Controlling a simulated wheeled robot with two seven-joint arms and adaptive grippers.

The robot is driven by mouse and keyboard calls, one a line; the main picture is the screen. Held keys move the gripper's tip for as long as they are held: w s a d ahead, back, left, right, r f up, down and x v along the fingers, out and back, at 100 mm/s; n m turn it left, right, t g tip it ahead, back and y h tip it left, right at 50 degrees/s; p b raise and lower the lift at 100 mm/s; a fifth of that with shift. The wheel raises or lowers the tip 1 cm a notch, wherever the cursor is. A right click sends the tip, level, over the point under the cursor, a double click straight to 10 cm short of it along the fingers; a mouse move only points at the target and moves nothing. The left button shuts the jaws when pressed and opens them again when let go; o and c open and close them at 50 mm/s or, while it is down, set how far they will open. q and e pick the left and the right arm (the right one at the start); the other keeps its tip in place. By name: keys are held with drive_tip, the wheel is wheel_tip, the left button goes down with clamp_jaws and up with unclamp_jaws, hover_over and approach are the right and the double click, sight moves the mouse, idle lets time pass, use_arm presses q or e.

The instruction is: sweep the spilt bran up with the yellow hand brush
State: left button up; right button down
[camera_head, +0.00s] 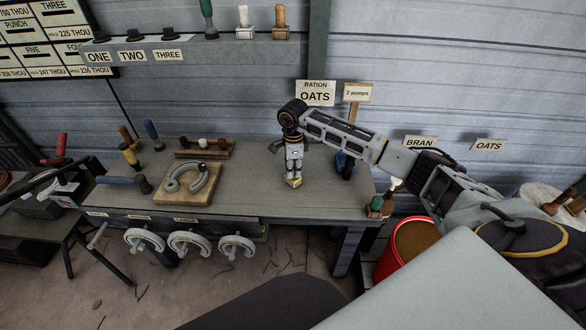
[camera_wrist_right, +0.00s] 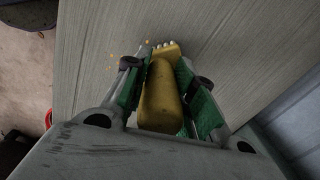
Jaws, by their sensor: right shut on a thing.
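My right gripper (camera_head: 293,180) points down over the right part of the workbench and is shut on the yellow hand brush (camera_head: 294,182). In the right wrist view the brush (camera_wrist_right: 163,98) lies between the green-padded fingers (camera_wrist_right: 172,88), with pale bristle tufts at its far end close to the bench top. I cannot tell whether the bristles touch the wood. A few small orange specks, apparently spilt bran (camera_wrist_right: 110,60), lie on the bench left of the brush in that view. I cannot make the specks out in the head view. My left gripper is not in view.
A red bucket (camera_head: 385,262) with brown contents stands right of the bench.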

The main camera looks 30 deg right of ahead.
drive_tip(key=shift+f, duration=0.3)
idle(0.4)
drive_tip(key=shift+s+d+r+p, duration=0.1)
drive_tip(key=shift+s+d+p, duration=0.15)
drive_tip(key=shift+s, duration=0.45)
drive_tip(key=shift+s+d+p, duration=0.1)
drive_tip(key=shift+s+p, duration=0.1)
drive_tip(key=shift+s, duration=0.45)
drive_tip(key=shift+s, duration=0.25)
drive_tip(key=shift+s+d+p, duration=0.2)
drive_tip(key=shift+s, duration=0.45)
drive_tip(key=shift+s+d+p, duration=0.15)
drive_tip(key=shift+s+p, duration=0.05)
drive_tip(key=shift+s, duration=0.4)
drive_tip(key=shift+s, duration=0.15)
drive_tip(key=shift+s+d+f+p, duration=0.15)
drive_tip(key=shift+s+p, duration=0.05)
drive_tip(key=shift+s, duration=0.5)
drive_tip(key=shift+s+d+f+p, duration=0.1)
drive_tip(key=shift+s+d+p, duration=0.05)
drive_tip(key=shift+s, duration=0.5)
